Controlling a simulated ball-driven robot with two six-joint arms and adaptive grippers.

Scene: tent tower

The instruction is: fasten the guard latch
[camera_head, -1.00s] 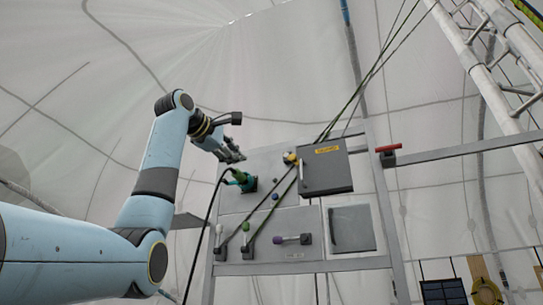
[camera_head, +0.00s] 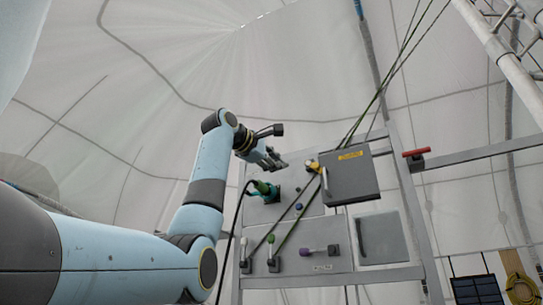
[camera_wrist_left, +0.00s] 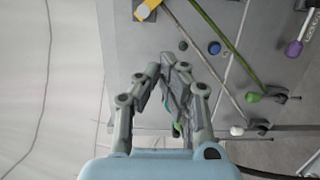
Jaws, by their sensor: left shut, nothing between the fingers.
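A grey guard box (camera_head: 352,180) with a yellow label sits at the upper right of the panel. A small pale handle shows on its left edge. A yellow-orange piece (camera_head: 313,166) is beside that edge; a yellow piece (camera_wrist_left: 148,9) also shows at the top of the left wrist view. I cannot tell which part is the latch. My left gripper (camera_head: 282,163) is shut and empty, left of the yellow piece and apart from it in the head view. Its fingers (camera_wrist_left: 163,72) point towards the panel in the wrist view. My right gripper is out of view.
A teal socket with a green plug (camera_head: 264,189) and black cable is just below the gripper. Green and purple levers (camera_head: 320,251) are lower down. Slanting cords cross the panel's front. A red handle (camera_head: 415,153) is on the right rail.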

